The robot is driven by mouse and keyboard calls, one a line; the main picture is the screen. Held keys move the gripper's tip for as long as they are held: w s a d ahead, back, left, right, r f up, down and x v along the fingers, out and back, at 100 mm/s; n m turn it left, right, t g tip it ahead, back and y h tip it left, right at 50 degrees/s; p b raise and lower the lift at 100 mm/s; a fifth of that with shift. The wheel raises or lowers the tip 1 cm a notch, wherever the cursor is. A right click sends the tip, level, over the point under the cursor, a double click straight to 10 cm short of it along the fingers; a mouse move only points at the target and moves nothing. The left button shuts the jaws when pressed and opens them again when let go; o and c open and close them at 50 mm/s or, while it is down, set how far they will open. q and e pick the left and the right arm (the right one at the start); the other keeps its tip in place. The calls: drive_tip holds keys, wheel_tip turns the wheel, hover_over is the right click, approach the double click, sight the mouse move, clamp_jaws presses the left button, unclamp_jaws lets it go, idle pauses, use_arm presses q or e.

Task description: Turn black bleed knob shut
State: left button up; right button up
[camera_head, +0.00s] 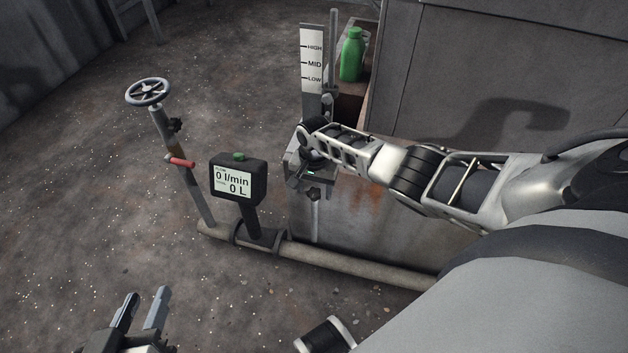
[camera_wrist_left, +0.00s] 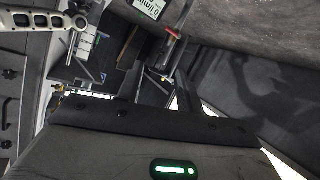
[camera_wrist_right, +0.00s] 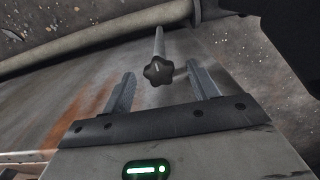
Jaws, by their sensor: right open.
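A black star-shaped knob (camera_wrist_right: 158,72) on a thin grey stem (camera_wrist_right: 159,42) shows in the right wrist view. My right gripper (camera_head: 310,183) is open, with one finger on each side of the knob in that view. Neither finger touches it. The knob lies level with the fingertips in the picture; its depth between them is hard to tell. In the head view the stem (camera_head: 315,218) shows just below the gripper, which mostly hides the knob. My left gripper (camera_head: 142,312) is open and empty at the lower left, far from the knob.
A flow meter (camera_head: 239,180) reading 0 l/min and 0 L stands on the floor pipe (camera_head: 350,266). A level scale (camera_head: 312,60) and green bottle (camera_head: 352,54) stand behind.

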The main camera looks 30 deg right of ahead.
drive_tip(key=shift+r, duration=0.4)
wheel_tip(320, 180, up, 10)
drive_tip(key=f+p, duration=0.1)
drive_tip(key=p, duration=0.5)
wheel_tip(320, 180, up, 5)
drive_tip(key=p, duration=0.2)
hover_over(314, 192)
use_arm(q)
drive_tip(key=shift+s+a+r+n+g+y, duration=0.1)
drive_tip(key=shift+s+a+r+g+y, duration=0.05)
drive_tip(key=shift+a+g+y, duration=0.25)
drive_tip(key=shift+s+a+r+n+g+y, duration=0.1)
drive_tip(key=shift+s+a+r+g+y, duration=0.15)
drive_tip(key=shift+a, duration=0.3)
drive_tip(key=shift+s+a+r+n+g+y, duration=0.1)
drive_tip(key=shift+a+g+y, duration=0.15)
drive_tip(key=shift+a+g, duration=0.15)
use_arm(e)
drive_tip(key=shift+r, duration=0.6)
